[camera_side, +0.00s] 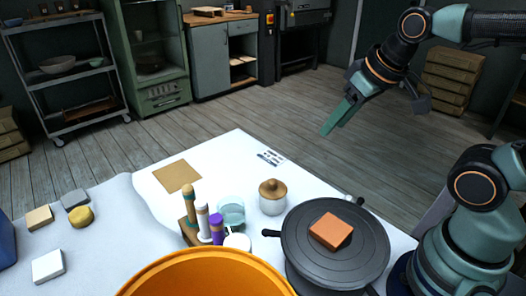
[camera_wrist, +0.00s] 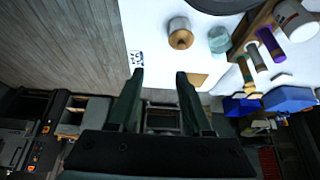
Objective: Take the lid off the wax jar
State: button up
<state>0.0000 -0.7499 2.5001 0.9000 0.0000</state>
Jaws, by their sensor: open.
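The wax jar (camera_side: 272,205) stands upright on the white table, a pale round body with a brown knobbed lid (camera_side: 272,187) on top. In the wrist view the lid (camera_wrist: 181,40) shows from above, beyond and above the fingertips, with the pale jar body (camera_wrist: 178,24) behind it. My gripper (camera_side: 333,131) is high to the right of the jar in the side view, clear of the table. Its two fingers (camera_wrist: 159,72) are apart with nothing between them.
Left of the jar are a clear glass bowl (camera_side: 231,211) and a wooden rack of upright handled tools (camera_side: 189,205). A dark wheel (camera_side: 360,260) carrying an orange block (camera_side: 331,231) stands close on the right. An orange basin (camera_side: 205,275) is in front. The table behind the jar is mostly clear.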

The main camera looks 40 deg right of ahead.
jog(key=o, duration=0.8)
jog(key=n+g, duration=0.6)
jog(key=n, duration=0.8)
send_over(274, 181)
notch_tip(274, 181, down, 8)
jog(key=r, duration=0.1)
notch_tip(274, 181, down, 12)
jog(key=shift+f, duration=0.1)
